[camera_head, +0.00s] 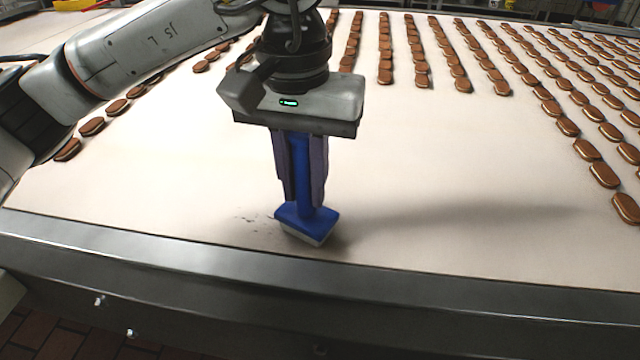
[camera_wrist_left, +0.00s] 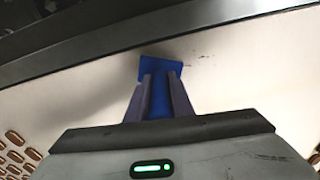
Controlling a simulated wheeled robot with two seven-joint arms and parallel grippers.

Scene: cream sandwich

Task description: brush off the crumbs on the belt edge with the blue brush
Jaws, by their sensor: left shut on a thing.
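My left gripper (camera_head: 303,190) is shut on the handle of the blue brush (camera_head: 305,216) and points down. The brush's blue head has pale bristles underneath and is at the belt surface near its front edge; I cannot tell whether the bristles press on it. Dark crumbs (camera_head: 258,214) lie on the belt just left of the brush head. In the left wrist view the brush head (camera_wrist_left: 160,66) shows beyond my fingers (camera_wrist_left: 160,95), with a few crumbs (camera_wrist_left: 200,60) to its right. My right gripper is not in view.
A grey metal rail (camera_head: 400,285) runs along the front edge.

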